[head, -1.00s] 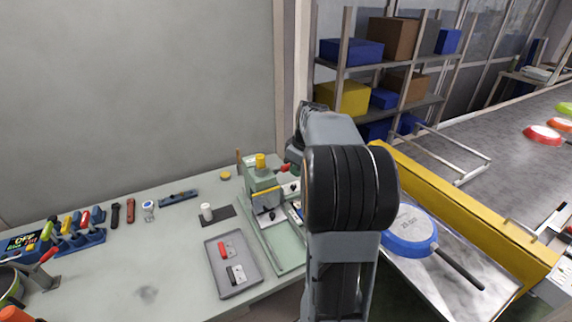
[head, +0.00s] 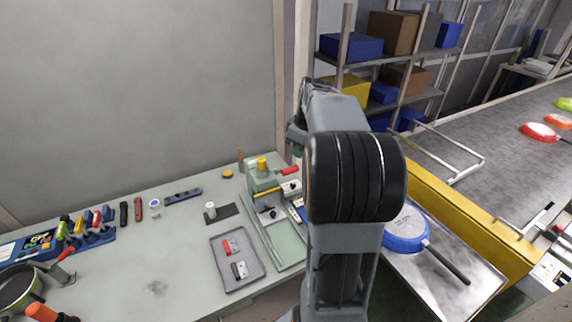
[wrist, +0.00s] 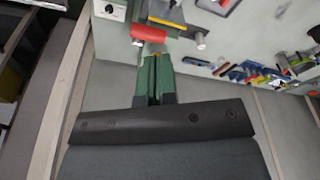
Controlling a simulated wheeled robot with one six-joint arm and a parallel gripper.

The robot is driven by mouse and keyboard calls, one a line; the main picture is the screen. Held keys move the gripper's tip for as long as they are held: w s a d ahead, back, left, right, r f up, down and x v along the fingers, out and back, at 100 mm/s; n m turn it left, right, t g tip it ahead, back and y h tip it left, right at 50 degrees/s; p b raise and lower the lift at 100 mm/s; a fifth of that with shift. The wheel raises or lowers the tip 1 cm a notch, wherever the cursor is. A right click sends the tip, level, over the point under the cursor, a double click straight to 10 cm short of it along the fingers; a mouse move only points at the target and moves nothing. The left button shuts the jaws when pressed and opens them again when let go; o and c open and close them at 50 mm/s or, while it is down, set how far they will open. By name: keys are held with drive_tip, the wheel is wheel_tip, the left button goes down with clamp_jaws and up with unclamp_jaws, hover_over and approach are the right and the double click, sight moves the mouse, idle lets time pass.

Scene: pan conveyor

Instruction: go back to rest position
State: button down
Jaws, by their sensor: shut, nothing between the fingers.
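My gripper (wrist: 154,98) shows in the wrist view with its two green fingers together and nothing between them. In the head view my arm stands upright in the middle and hides the gripper. In the wrist view the fingertips point toward the green press and its red handle (wrist: 150,33), with the bench beyond. I cannot tell the exact gap between the fingertips and the press. In the head view the green press (head: 262,180) stands on the bench beside my arm.
The grey bench (head: 150,270) on the left carries a tray (head: 237,283) with red and white parts, and several tools. On the right, a blue pan (head: 407,232) lies on a metal plate beside the yellow conveyor rail (head: 480,220). Red and orange pans are on the conveyor belt (head: 480,140).

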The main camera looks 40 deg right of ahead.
drive_tip(key=shift+r, duration=0.15)
idle(0.5)
drive_tip(key=s+a+f+m+t, duration=0.1)
drive_tip(key=s+a+f+m, duration=0.1)
drive_tip(key=s+a, duration=0.4)
drive_tip(key=s+a+f+m+t, duration=0.1)
drive_tip(key=s+a, duration=0.6)
drive_tip(key=a, duration=0.9)
drive_tip(key=shift+a+f+m+t+h+b, duration=0.35)
drive_tip(key=shift+a+m+t+h+b, duration=0.1)
drive_tip(key=shift+m, duration=0.35)
drive_tip(key=shift+d, duration=0.2)
